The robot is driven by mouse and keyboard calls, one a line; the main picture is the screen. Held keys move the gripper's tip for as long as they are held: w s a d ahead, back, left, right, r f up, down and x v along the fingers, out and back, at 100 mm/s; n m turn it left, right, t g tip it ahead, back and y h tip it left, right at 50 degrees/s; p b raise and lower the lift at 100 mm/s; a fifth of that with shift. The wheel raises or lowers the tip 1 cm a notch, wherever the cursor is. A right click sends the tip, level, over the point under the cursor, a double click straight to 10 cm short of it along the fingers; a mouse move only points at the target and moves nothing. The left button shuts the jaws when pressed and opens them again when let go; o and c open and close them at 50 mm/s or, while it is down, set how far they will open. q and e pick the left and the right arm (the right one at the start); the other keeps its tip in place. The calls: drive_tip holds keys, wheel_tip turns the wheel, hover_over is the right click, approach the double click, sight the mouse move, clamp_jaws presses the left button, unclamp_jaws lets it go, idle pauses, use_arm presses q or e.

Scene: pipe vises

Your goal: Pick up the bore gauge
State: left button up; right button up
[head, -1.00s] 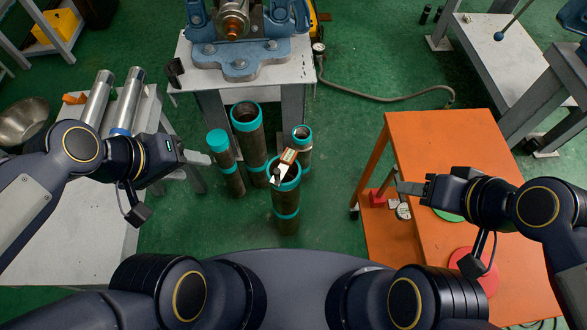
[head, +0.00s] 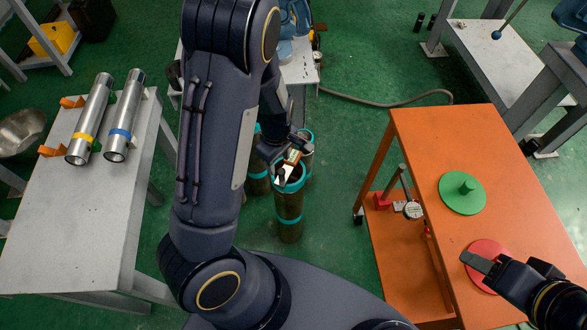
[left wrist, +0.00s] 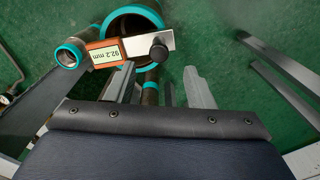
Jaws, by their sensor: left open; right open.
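A bore gauge (head: 291,158) with a brown body and a pale plate lies across the teal-rimmed mouth of an upright pipe (head: 289,205). In the left wrist view the gauge (left wrist: 112,52) shows a "92.2 mm" display and a black knob on its right end. My left gripper (left wrist: 162,82) is open and empty. Its fingers point toward the gauge, close to it, with the knob roughly ahead of the gap; I cannot tell whether they touch. In the head view my left gripper (head: 284,150) partly covers the gauge. My right gripper (head: 472,262) is open over the orange table.
Other teal-rimmed pipes (left wrist: 70,52) stand around the gauge's pipe. The orange table (head: 440,140) holds a green disc (head: 462,192) and a red disc (head: 484,252); a dial instrument (head: 412,210) is at its left side. Two steel cylinders (head: 124,115) lie on the left table (head: 70,230).

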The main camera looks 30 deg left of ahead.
sight(281, 170)
use_arm(q)
wheel_tip(281, 170, down, 6)
drive_tip(key=shift+d+b, duration=0.15)
drive_tip(key=shift+b, duration=0.25)
drive_tip(key=shift+w, duration=0.1)
clamp_jaws()
